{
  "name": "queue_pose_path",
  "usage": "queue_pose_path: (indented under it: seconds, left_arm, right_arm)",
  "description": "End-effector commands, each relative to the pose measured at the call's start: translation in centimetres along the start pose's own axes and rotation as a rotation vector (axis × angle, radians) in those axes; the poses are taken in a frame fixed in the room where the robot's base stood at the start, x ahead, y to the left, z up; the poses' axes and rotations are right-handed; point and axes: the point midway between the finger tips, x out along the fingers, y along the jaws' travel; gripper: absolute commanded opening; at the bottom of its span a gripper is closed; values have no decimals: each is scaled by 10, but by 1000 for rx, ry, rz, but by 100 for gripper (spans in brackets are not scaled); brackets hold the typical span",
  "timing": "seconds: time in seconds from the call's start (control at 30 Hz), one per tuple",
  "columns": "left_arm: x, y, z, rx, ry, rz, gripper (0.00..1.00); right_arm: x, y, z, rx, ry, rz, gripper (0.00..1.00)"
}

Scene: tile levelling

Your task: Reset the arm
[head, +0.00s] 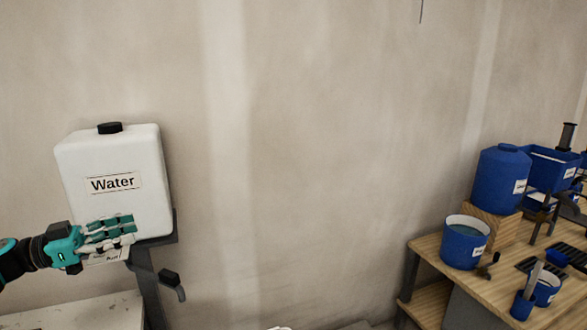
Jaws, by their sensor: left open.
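My left arm (20,259) comes in low from the left edge. My left gripper (124,230), teal and grey, is open in front of the lower part of a white water tank (112,190). I cannot tell whether it touches the tank. The tank is labelled "Water", has a black cap and rests on a dark metal stand (150,285). The gripper hides part of the tank's lower edge and of a small label there. My right gripper is not in view.
A black tap lever (172,284) sticks out from the stand. A pale surface (85,315) lies below the arm. At right, a wooden workbench (480,285) holds a blue bucket (463,245), a blue drum (500,178) and smaller containers. The middle, before the bare wall, looks free.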

Motion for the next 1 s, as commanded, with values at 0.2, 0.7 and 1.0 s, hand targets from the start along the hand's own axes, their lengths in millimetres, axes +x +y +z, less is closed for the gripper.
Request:
queue_pose_path:
  seconds: [0.2,0.7,1.0]
  left_arm:
    - [47,4,31,32,65,-82,44]
    - [130,74,185,-52,-29,-740,44]
    - [49,210,302,-322,-657,-1018,44]
  right_arm:
    - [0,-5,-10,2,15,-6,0]
    - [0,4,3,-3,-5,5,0]
    - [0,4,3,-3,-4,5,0]
